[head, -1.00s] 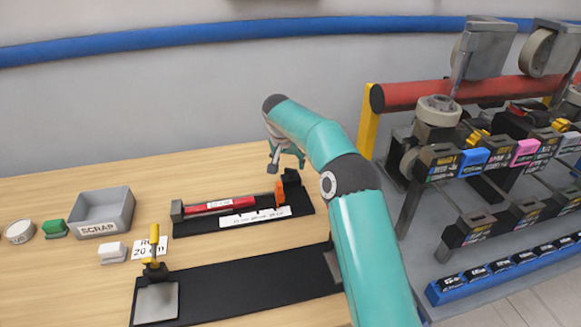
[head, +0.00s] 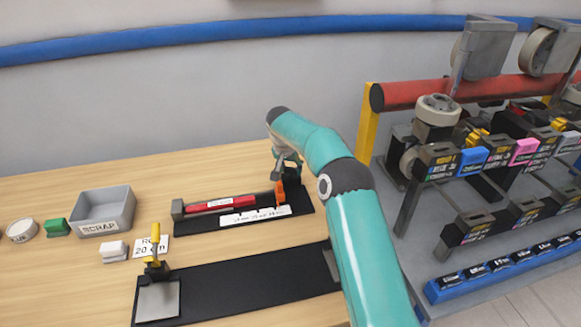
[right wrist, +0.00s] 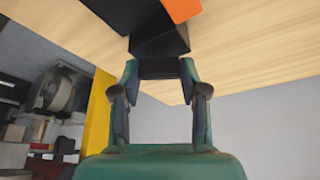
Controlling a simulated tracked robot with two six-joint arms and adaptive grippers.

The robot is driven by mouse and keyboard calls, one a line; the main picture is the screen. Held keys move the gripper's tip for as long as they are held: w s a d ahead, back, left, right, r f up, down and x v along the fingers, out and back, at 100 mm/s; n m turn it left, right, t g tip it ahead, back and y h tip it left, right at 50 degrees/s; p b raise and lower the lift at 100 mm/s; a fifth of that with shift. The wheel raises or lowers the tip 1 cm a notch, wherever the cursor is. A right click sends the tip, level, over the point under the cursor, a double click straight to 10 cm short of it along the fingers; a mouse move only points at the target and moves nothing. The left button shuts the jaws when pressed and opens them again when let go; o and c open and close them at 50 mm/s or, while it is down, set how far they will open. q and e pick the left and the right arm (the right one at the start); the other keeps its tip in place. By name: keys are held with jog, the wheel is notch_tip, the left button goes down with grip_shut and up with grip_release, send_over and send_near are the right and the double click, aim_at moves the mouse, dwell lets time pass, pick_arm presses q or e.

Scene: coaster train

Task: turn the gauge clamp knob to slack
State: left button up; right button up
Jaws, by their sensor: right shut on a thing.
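The gauge is a black base (head: 187,226) on the wooden table, with a red bar (head: 208,204), a white scale label (head: 256,214) and an orange block (head: 280,192) toward its right end. The dark clamp knob is at that right end, mostly hidden by my gripper in the head view. My right gripper (head: 286,174) is down at this end, just behind the orange block. In the right wrist view, its fingers (right wrist: 160,70) are shut on the black knob (right wrist: 160,42), with orange above it. The knob's turn angle cannot be read. My left gripper is out of view.
A grey scrap bin (head: 101,208), a green block (head: 56,228) and a white block (head: 115,250) stand at left. A black plate (head: 240,283) with a yellow-handled clamp (head: 155,244) lies in front. A machine rack (head: 440,170) stands at right.

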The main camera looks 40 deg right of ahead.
jog(key=shift+n+t+y+b, duration=0.3)
jog(key=shift+n+t, duration=0.3)
jog(key=shift+n, duration=1)
jog(key=o, duration=1.1)
jog(key=shift+o, duration=0.2)
jog(key=shift+r, duration=0.15)
jog(key=v, duration=1.1)
jog(key=shift+r, duration=0.3)
jog(key=shift+s, duration=0.15)
